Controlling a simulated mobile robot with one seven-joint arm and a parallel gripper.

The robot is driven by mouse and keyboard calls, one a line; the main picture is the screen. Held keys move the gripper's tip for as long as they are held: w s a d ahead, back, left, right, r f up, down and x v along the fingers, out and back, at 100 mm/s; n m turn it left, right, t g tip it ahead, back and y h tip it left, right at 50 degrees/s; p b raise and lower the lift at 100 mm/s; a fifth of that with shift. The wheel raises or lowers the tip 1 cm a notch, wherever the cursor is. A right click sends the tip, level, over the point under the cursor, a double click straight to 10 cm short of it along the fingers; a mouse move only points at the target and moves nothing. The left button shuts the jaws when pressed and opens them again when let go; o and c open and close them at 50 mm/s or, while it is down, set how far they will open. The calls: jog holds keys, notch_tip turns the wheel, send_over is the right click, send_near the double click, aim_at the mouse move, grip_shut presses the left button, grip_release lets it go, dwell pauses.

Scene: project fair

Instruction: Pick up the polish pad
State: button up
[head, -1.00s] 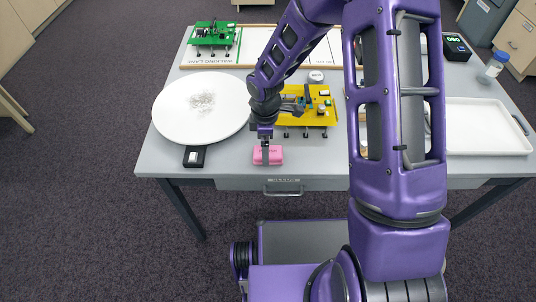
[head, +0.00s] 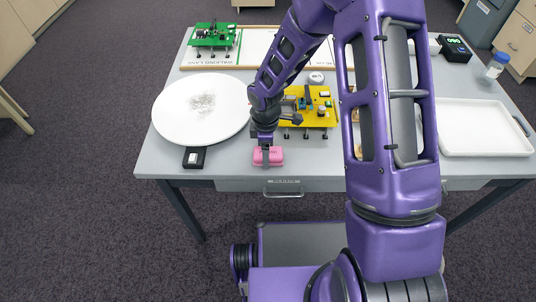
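The polish pad appears to be the small pink block (head: 275,157) near the front edge of the grey table, seen in the head view. My gripper (head: 266,159) points down at it from above. One dark finger shows in front of the pink block's near side, left of its middle. The far finger is hidden, so I cannot tell whether the fingers are apart or pressed on the block. The block looks to be resting on the table.
A round white plate (head: 180,115) with pale bits lies left, with a black box (head: 194,158) before it. A yellow circuit board (head: 318,118) stands just behind the gripper. A green board (head: 212,35) is at back left, a white tray (head: 482,130) at right. A drawer handle (head: 283,193) is below.

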jog(key=shift+r, duration=0.15)
notch_tip(320, 180, up, 10)
jog(key=shift+f+p, duration=0.1)
jog(key=shift+p, duration=0.75)
jog(key=o, duration=0.7)
jog(key=c, duration=0.5)
jog(key=shift+s, duration=0.1)
jog(key=shift+c, duration=0.2)
